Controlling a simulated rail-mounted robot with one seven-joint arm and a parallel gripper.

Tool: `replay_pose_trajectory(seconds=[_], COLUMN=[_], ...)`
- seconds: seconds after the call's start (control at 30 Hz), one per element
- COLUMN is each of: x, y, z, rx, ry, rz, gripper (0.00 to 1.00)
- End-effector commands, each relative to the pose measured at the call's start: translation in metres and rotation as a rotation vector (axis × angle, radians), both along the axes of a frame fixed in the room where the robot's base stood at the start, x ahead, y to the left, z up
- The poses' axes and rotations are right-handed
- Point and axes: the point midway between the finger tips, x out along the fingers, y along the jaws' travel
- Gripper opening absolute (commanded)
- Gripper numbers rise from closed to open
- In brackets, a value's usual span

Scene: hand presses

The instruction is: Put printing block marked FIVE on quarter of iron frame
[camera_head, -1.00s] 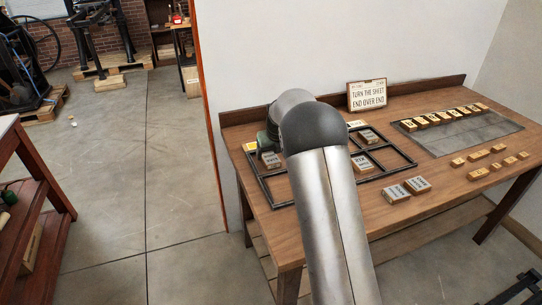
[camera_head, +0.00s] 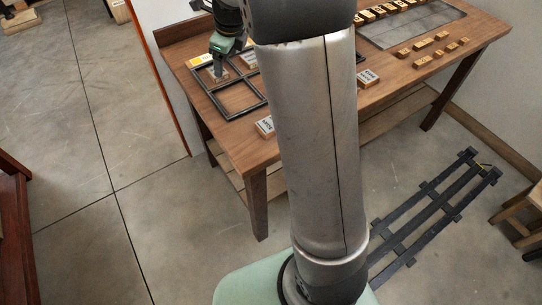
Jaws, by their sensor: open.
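The dark iron frame (camera_head: 205,97) lies on the wooden table, its right part hidden behind my arm. My gripper (camera_head: 218,68) is open and points down at its far left quarter. A grey printing block (camera_head: 218,76) lies in that quarter, right at the fingertips; I cannot tell whether it is between them. Another block (camera_head: 248,61) is in the quarter to the right. The near left quarter looks empty. One block (camera_head: 265,127) lies near the table's front edge, and one (camera_head: 368,77) lies right of my arm. No marking is readable, so I cannot tell which is FIVE.
The wooden table (camera_head: 290,100) also carries a grey plate (camera_head: 420,27) with a row of small blocks, and several loose wooden blocks (camera_head: 423,43) before it. A dark slatted rack (camera_head: 430,215) lies on the floor.

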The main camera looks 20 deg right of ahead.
Motion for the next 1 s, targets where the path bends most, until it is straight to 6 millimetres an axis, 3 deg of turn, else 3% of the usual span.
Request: replay_pose_trajectory(seconds=[0.03,0.3,0.5,0.6,0.7,1.0], x=[-0.031,-0.192,-0.293,-0.323,-0.339,-0.344], y=[0.002,0.012,0.013,0.012,0.011,0.01], z=[0.005,-0.005,-0.028,-0.038,-0.044,-0.046], rx=[-0.042,-0.277,-0.376,-0.392,-0.399,-0.4], ry=[0.006,0.031,0.035,0.035,0.035,0.034], rz=[0.17,1.244,1.933,2.15,2.273,2.316], gripper=[0.72,0.72,0.72,0.72,0.72,0.72])
